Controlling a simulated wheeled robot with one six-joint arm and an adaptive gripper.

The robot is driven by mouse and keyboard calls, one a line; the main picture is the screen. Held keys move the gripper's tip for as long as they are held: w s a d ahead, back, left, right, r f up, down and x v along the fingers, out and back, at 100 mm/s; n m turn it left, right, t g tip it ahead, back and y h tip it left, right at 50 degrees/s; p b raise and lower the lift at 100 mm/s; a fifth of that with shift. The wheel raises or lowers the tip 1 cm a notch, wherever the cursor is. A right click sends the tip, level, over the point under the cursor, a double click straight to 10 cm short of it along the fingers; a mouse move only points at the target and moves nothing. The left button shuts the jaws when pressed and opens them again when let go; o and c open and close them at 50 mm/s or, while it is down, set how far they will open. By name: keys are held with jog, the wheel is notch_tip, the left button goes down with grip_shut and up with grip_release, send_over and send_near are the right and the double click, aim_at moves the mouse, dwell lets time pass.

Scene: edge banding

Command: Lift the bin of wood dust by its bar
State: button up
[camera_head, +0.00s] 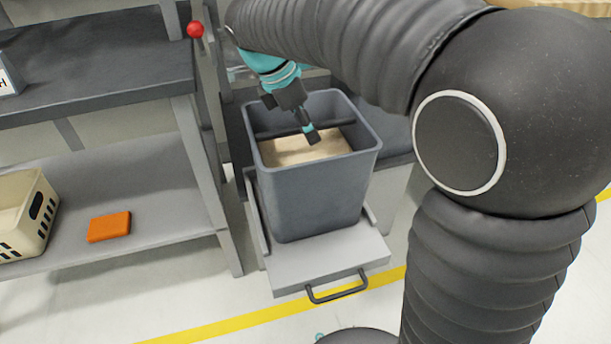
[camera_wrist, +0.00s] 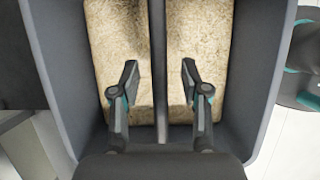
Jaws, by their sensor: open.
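The grey bin (camera_head: 315,195) stands upright on a pulled-out tray, with pale wood dust (camera_head: 290,152) inside. Its dark bar (camera_head: 275,132) spans the bin near the top. In the wrist view, the bar (camera_wrist: 158,40) runs up the picture over the wood dust (camera_wrist: 205,40), between the bin's side walls (camera_wrist: 50,60). My gripper (camera_head: 310,134) is over the bin's opening, pointing down. In the wrist view, my gripper (camera_wrist: 160,80) is open, with one finger on each side of the bar. I cannot tell how far the fingertips reach down past it.
The grey tray (camera_head: 325,272) has a dark front handle (camera_head: 338,291). A shelf unit (camera_head: 150,190) stands close at left, holding a cream basket (camera_head: 22,215) and an orange block (camera_head: 109,227). A red knob (camera_head: 195,29) sits on its post. Floor in front is clear, with a yellow line (camera_head: 240,319).

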jog(key=shift+f, duration=0.25)
dwell(0.4)
grip_shut()
jog(key=shift+r, duration=0.1)
